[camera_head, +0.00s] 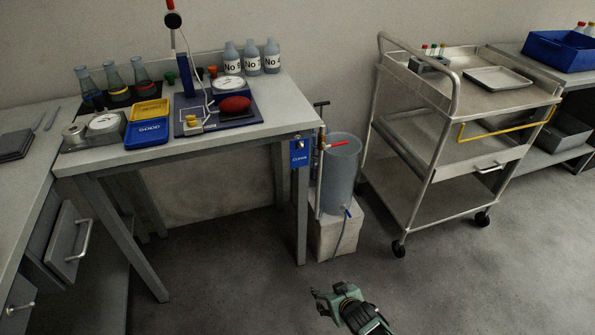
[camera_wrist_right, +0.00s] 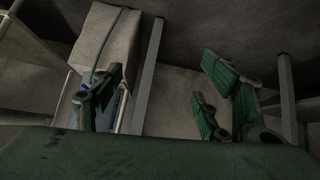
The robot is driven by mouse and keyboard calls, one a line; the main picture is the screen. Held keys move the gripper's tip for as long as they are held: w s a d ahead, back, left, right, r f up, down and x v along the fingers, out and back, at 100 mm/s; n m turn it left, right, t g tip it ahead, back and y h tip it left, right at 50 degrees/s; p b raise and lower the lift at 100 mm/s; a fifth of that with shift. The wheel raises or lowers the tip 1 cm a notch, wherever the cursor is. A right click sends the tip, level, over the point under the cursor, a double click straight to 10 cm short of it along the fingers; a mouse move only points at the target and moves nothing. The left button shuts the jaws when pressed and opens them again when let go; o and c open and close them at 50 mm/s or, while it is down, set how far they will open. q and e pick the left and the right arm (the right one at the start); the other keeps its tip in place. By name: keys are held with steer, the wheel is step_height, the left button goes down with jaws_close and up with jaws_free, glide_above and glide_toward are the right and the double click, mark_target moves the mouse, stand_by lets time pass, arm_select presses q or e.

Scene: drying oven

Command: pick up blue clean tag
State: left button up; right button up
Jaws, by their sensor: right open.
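The blue clean tag (camera_head: 299,157) hangs on the front right leg of the lab table, just below the table top (camera_head: 229,136). A small dark and light fitting shows at its top edge. My right gripper (camera_head: 332,292) is low over the floor, below and to the right of the tag and well apart from it. In the right wrist view its green fingers (camera_wrist_right: 160,95) are spread open with nothing between them. The tag cannot be made out in the wrist view. My left gripper is in neither view.
A grey bucket (camera_head: 341,172) with a red-handled tap stands on a pale block (camera_head: 339,232) right of the tag. A steel cart (camera_head: 450,130) stands further right. Open floor lies in front. A drawer (camera_head: 68,245) stands partly open at left.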

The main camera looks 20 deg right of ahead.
steer(key=w+r+t+b, duration=0.2)
steer(key=w+r, duration=0.3)
steer(key=w, duration=0.4)
steer(key=m+t+b, duration=0.1)
steer(key=t+b, duration=0.6)
steer(key=b, duration=0.3)
glide_toward(300, 154)
steer(key=w+f, duration=0.1)
steer(key=w, duration=0.1)
steer(key=shift+y, duration=0.3)
steer(key=w, duration=0.5)
steer(key=shift+r+b, duration=0.3)
steer(key=shift+b, duration=0.05)
steer(key=w, duration=0.3)
steer(key=shift+b, duration=0.3)
steer(key=shift+w, duration=0.15)
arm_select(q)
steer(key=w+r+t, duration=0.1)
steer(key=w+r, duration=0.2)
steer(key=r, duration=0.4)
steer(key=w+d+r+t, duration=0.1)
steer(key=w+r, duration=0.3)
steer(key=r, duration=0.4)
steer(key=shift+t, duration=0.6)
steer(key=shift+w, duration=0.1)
arm_select(e)
steer(key=c, duration=0.9)
